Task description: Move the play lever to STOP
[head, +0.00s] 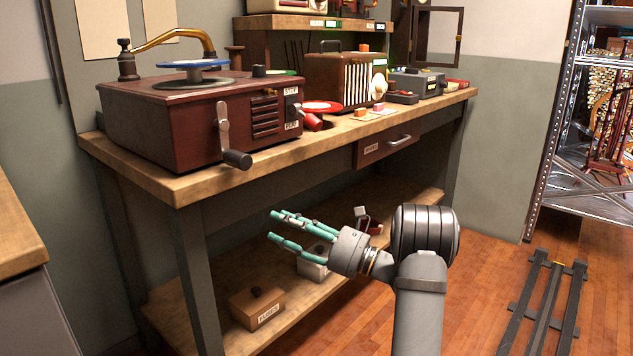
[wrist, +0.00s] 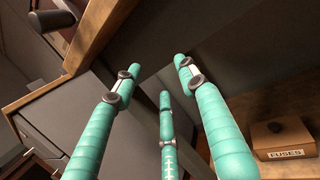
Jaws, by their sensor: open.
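The record player (head: 170,125) is a dark red wooden box on the workbench, with a blue disc (head: 193,65) and a brass arm (head: 175,40) on top. The play lever (head: 294,107) is on a small dark plate on its front right, with STOP printed above and PLAY below. My gripper (head: 274,226), with three teal fingers, is open and empty. It is in front of and below the bench top, well below the lever. The wrist view also shows the gripper (wrist: 157,78); the lever does not show there.
A crank (head: 236,158) juts from the player's front. The bench top edge (head: 250,172) overhangs above my gripper. A fuses box (head: 257,307) stands on the lower shelf and shows in the wrist view (wrist: 283,138).

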